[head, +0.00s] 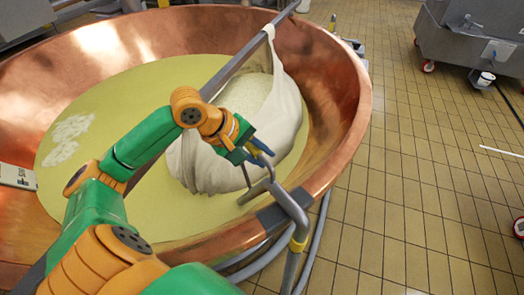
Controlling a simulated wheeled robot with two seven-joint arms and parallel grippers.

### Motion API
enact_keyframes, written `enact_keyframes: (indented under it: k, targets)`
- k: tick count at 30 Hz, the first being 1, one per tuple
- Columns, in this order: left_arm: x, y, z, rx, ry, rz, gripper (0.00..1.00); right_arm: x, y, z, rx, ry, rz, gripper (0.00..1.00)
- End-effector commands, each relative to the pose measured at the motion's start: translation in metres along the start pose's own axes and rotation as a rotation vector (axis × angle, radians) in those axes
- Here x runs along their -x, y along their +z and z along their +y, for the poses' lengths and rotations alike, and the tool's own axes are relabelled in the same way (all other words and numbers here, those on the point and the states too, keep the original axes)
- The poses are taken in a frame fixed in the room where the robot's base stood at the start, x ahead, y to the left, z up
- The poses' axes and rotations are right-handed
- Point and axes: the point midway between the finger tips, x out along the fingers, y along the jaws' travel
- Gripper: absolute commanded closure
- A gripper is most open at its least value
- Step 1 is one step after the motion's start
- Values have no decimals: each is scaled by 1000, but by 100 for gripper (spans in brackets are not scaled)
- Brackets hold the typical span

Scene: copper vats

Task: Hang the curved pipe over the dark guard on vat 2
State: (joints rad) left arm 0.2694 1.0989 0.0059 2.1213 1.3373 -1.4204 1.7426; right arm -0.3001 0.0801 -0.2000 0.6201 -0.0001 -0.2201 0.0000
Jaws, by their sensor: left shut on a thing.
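The curved grey pipe (289,204) with a yellow band is at the near right rim of the copper vat (345,120). Its bend is above the dark guard (270,217) on the rim. One end reaches inside over the yellowish liquid, and the other runs down outside. I cannot tell whether the pipe touches the guard. My left gripper (258,156) is just above the pipe's inner part, shut on it, with the exact contact partly hidden by the fingers. My right gripper is not in view.
A white cloth (288,95) full of curd hangs in the vat from a grey bar (238,60), close behind my left gripper. Other grey tubes (265,257) run outside the rim. A grey wheeled cart (465,45) stands at top right. The tiled floor (420,190) at right is mostly clear.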

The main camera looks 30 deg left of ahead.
Motion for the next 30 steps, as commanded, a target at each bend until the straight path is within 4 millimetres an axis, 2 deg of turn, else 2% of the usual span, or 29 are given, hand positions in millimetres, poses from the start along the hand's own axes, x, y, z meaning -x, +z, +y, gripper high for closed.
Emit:
enact_keyframes:
  k: [28,29,30]
  targets:
    - [-9,-1,-6,-3,0,1,100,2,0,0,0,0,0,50]
    - [-9,-1,-6,-3,0,1,70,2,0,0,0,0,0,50]
    - [-9,-1,-6,-3,-1,1,59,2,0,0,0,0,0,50]
